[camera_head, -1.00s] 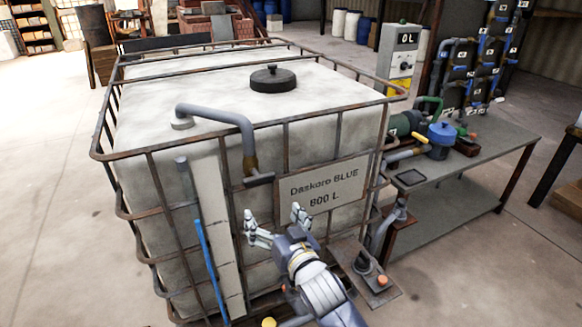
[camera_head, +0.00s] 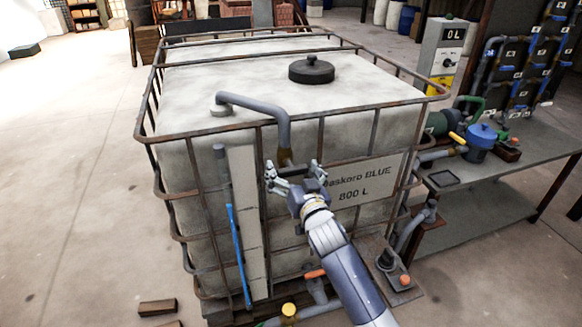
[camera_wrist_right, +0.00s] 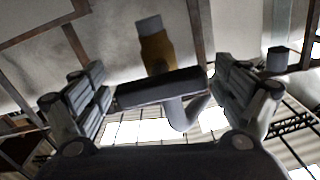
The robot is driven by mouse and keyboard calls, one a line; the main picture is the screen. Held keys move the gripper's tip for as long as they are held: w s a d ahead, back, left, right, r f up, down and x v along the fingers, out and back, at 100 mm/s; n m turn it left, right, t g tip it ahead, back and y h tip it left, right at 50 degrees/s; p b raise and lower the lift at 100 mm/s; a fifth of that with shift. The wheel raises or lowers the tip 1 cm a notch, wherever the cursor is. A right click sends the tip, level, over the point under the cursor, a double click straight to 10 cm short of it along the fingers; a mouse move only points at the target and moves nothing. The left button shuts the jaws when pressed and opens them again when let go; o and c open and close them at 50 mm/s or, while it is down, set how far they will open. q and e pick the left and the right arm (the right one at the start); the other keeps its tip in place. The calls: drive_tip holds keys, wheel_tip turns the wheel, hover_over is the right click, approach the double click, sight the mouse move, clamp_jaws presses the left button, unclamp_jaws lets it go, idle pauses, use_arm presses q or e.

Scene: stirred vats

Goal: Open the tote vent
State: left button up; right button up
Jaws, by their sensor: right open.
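The tote (camera_head: 200,165) is a large white tank in a rusty cage, with a sign reading "Daskoro BLUE 800 L" (camera_head: 365,180). A grey bent vent pipe (camera_head: 255,104) rises from its top and hangs over the front to a brass valve body (camera_head: 284,157). In the right wrist view the brass body (camera_wrist_right: 157,52) ends at a dark grey bar handle (camera_wrist_right: 160,87) lying crosswise between my fingers. My right gripper (camera_head: 293,170) is open around the handle; its fingers (camera_wrist_right: 160,80) stand either side, and contact is unclear. My left gripper is out of view.
A black lid (camera_head: 311,70) sits on the tote's top. A lower outlet with an orange-handled part (camera_head: 315,274) is near my arm. Brown blocks (camera_head: 157,307) lie on open floor at left.

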drive_tip(key=shift+w+a, duration=0.1)
drive_tip(key=shift+w, duration=0.3)
drive_tip(key=c, duration=1.1)
